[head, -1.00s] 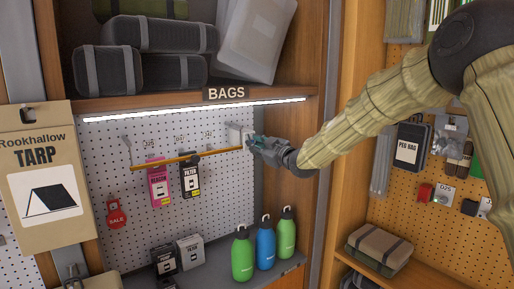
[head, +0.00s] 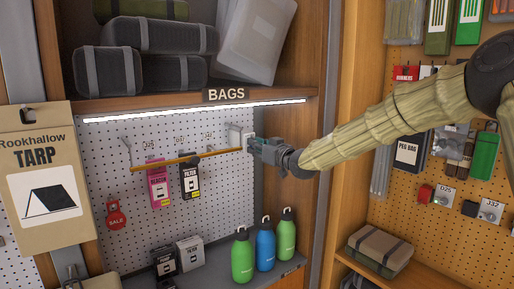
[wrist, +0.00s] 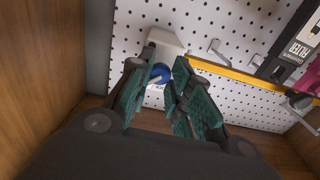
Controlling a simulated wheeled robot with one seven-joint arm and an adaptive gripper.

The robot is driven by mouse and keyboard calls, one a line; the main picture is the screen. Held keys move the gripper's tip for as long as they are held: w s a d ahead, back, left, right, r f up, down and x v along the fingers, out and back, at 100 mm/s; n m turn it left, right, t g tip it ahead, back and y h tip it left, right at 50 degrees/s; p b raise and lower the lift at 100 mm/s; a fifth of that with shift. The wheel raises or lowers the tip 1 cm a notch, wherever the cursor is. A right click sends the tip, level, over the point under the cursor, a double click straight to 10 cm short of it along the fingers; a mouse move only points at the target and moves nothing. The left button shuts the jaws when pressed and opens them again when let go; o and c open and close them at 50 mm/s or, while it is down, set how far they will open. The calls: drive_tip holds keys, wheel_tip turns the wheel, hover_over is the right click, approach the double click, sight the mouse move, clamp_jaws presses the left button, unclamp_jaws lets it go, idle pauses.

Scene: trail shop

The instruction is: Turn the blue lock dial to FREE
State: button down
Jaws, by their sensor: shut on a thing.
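The blue lock dial (wrist: 160,73) sits on a pale lock box (wrist: 167,45) in the wrist view, with small lettering beside it too small to read. My gripper (wrist: 160,84) has its teal-padded fingertips on either side of the dial, shut on it. In the head view, my gripper (head: 256,146) meets the lock box (head: 236,137) at the right end of a yellow bar (head: 205,155). The fingers hide the dial there. I cannot tell which mark the dial points to.
The bar crosses in front of hooks holding a pink pack (head: 157,187) and a black filter pack (head: 190,180). A wooden side wall (head: 290,180) stands close on the right. Green and blue bottles (head: 265,245) stand on the shelf below. The BAGS shelf (head: 200,100) is above.

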drive_tip(key=shift+f, duration=0.1)
drive_tip(key=c, duration=1.3)
unclamp_jaws()
drive_tip(key=shift+s+d, duration=0.1)
drive_tip(key=v, duration=1.2)
